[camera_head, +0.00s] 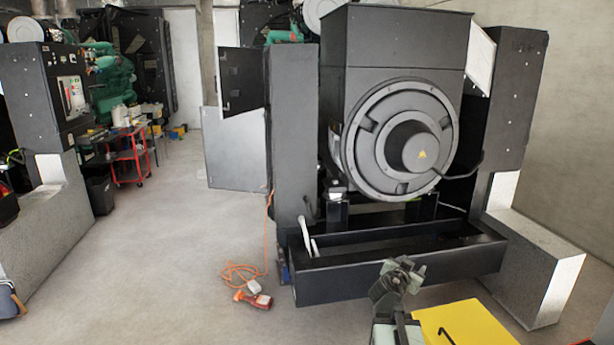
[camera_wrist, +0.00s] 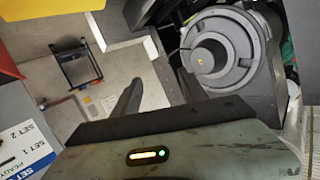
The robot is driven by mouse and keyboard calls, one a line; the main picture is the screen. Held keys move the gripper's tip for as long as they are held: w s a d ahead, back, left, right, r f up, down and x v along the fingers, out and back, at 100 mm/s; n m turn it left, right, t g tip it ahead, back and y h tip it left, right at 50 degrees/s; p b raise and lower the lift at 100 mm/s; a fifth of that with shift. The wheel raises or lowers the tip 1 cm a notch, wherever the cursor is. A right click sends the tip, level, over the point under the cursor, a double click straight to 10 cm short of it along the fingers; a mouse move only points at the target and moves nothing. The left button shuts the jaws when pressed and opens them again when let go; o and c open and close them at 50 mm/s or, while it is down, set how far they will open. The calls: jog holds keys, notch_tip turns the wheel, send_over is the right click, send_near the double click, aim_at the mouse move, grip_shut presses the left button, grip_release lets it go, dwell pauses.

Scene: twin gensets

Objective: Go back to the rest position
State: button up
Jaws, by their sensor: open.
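My gripper (camera_head: 400,275) shows at the bottom of the head view, raised in front of the black base frame of the near genset (camera_head: 400,160). It looks empty, with nothing seen between its jaws. In the wrist view, the grey-green housing of my gripper with a small lit indicator fills the bottom. The round end of the genset (camera_wrist: 222,50) shows at upper right there.
A yellow panel (camera_head: 465,322) with a black hook-shaped item lies right of my arm. A red cart (camera_head: 130,160) stands far left. Left-centre floor is clear.

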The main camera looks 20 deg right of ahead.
jog(key=a+f+n+g+y, duration=0.15)
jog(key=a+f, duration=0.25)
jog(key=a, duration=0.5)
jog(key=a+f+n+g+y, duration=0.1)
jog(key=a+f+n+y, duration=0.2)
jog(key=a, duration=0.7)
jog(key=a+f+n+g+y, duration=0.1)
jog(key=a+f+y, duration=0.1)
jog(key=a+f, duration=0.5)
jog(key=s+a+f+n+g+y, duration=0.3)
jog(key=s+a+n+g+y, duration=0.2)
jog(key=s+a, duration=0.5)
jog(key=shift+s+a+f+n+g, duration=0.15)
jog(key=shift+s+a+n+g, duration=0.2)
jog(key=shift+a+n, duration=0.75)
